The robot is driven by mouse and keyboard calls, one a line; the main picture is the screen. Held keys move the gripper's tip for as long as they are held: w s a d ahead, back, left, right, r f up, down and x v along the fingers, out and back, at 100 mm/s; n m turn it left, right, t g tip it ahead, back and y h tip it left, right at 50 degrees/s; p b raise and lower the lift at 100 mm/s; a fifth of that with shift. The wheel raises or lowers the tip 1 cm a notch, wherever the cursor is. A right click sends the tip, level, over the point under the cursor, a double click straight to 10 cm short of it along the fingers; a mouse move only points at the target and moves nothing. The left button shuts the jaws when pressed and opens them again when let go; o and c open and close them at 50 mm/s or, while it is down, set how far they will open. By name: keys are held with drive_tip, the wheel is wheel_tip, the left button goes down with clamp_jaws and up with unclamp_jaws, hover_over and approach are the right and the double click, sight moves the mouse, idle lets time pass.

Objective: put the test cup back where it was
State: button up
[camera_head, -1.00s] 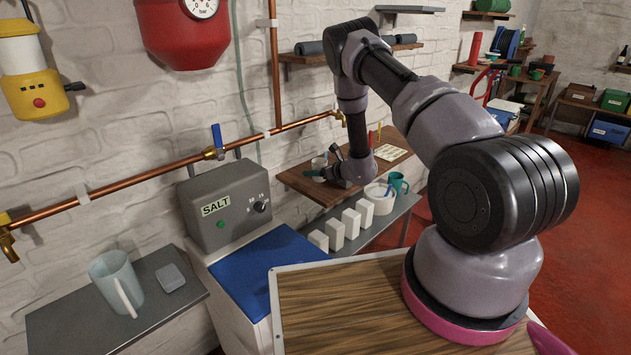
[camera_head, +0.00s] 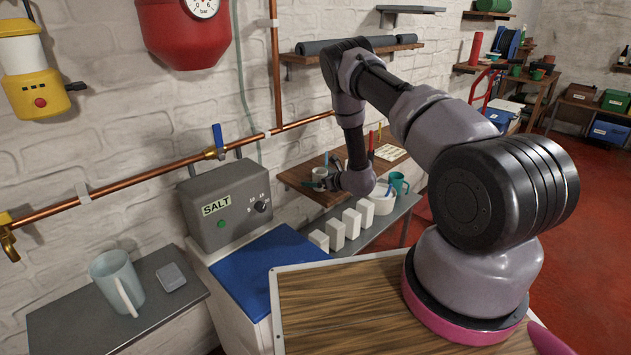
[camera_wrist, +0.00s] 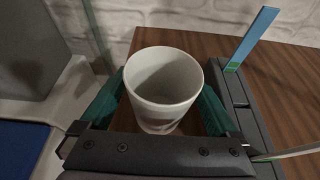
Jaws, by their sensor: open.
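The test cup appears to be the white cup (camera_wrist: 165,95) in the wrist view, upright and seemingly empty, with faint dark marks low on its front. My gripper (camera_wrist: 160,112) has its teal fingers spread, one on each side of the cup. Its lower part is partly hidden by the gripper body, and I cannot tell whether the fingers touch it. In the head view the cup (camera_head: 319,173) is small, by my gripper (camera_head: 322,182) over the wooden wall shelf (camera_head: 298,178).
In the wrist view a blue strip (camera_wrist: 252,38) stands in a dark holder (camera_wrist: 232,88) right of the cup. A white tub (camera_head: 383,204), a teal mug (camera_head: 399,183) and several white blocks (camera_head: 335,235) stand on a lower grey shelf. The SALT box (camera_head: 226,205) is to the left.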

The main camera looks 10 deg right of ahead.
drive_tip(key=shift+r, duration=0.15)
drive_tip(key=shift+s+d+r, duration=0.2)
drive_tip(key=shift+s+d, duration=0.05)
drive_tip(key=v, duration=1.1)
drive_tip(key=shift+s, duration=0.15)
drive_tip(key=a+r+n+g+y, duration=0.1)
drive_tip(key=a+r+n+y, duration=0.15)
drive_tip(key=r, duration=0.55)
drive_tip(key=a+r+n+g+y, duration=0.1)
drive_tip(key=a+r+n, duration=0.1)
drive_tip(key=a+r, duration=0.35)
drive_tip(key=s+a+r+n+g+y, duration=0.1)
drive_tip(key=s+a+r+n+g, duration=0.25)
drive_tip(key=r, duration=0.55)
drive_tip(key=s+r+n+g+y, duration=0.15)
drive_tip(key=s+r+n, duration=0.25)
drive_tip(key=s+r, duration=0.4)
drive_tip(key=s+d+r+n+g+h, duration=0.15)
drive_tip(key=s+r+n+h, duration=0.25)
drive_tip(key=s+r+n, duration=0.5)
drive_tip(key=s+d+r+n+t+h, duration=0.2)
drive_tip(key=s+d+r+h, duration=0.1)
drive_tip(key=s, duration=0.3)
drive_tip(key=s+d+r+n+t+h, duration=0.2)
drive_tip(key=s+d+r+h, duration=0.2)
drive_tip(key=s+d, duration=0.2)
drive_tip(key=shift+s+d+r+h, duration=0.25)
drive_tip(key=shift+s+d+h, duration=0.1)
drive_tip(key=shift+s, duration=0.4)
drive_tip(key=shift+t, duration=0.25)
